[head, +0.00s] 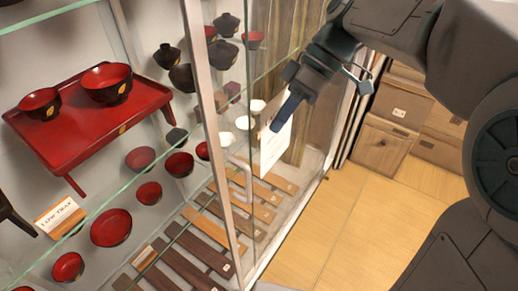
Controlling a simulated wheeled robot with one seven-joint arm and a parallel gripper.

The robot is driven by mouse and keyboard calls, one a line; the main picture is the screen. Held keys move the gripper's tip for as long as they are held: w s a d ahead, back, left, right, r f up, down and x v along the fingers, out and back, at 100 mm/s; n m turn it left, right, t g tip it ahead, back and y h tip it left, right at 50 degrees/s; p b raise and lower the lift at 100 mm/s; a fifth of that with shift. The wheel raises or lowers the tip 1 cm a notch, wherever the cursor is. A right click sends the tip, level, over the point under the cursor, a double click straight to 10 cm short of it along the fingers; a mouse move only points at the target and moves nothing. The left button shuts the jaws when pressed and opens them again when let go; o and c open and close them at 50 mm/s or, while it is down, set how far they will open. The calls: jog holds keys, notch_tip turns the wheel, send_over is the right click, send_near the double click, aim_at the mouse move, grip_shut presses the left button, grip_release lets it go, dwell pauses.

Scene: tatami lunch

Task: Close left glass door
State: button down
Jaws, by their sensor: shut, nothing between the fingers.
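A glass-fronted display cabinet fills the left and middle of the head view. A pale upright door frame (207,90) runs down its front, with clear glass on both sides. My gripper (281,122) is shut and empty, pointing down and left. It appears in front of the right-hand glass, up and right of the handle and apart from it. Contact with the glass cannot be judged.
Inside are a red tray table (60,120), red and black bowls (111,227), and wooden slats (190,255). A white card (272,150) shows behind my gripper. Wooden drawers (384,140) stand at the back right. The pale floor (370,220) is clear.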

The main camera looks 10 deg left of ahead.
jog(key=s+a+f, duration=0.2)
jog(key=s+f, duration=0.2)
jog(key=s, duration=0.2)
jog(key=shift+a+p, duration=0.4)
jog(key=shift+p, duration=0.05)
